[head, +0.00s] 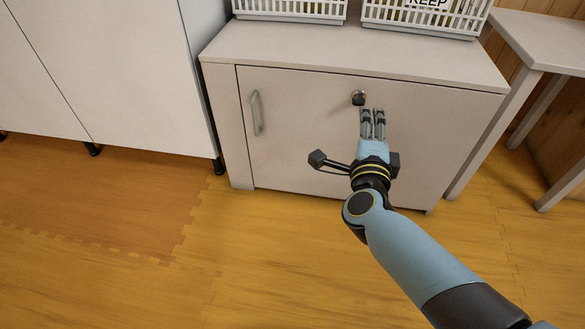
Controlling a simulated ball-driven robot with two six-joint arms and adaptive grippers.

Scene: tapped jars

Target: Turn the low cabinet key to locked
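The low cabinet (310,130) is pale grey, with a closed door and a vertical handle (257,113) on the door's left side. A small dark key (359,99) sits in a round lock near the top middle of the door. Which way the key is turned is too small to tell. My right gripper (372,114) is in front of the door, with its fingertips just below and slightly right of the key. Its two fingers are close together with nothing seen between them. The key looks apart from the fingers. My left gripper is not in view.
Two white baskets (290,9) and (420,18) stand on the cabinet top. A taller white cabinet (110,70) stands on the left. A table (545,40) with legs is close on the right. The wooden floor (240,260) in front is clear.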

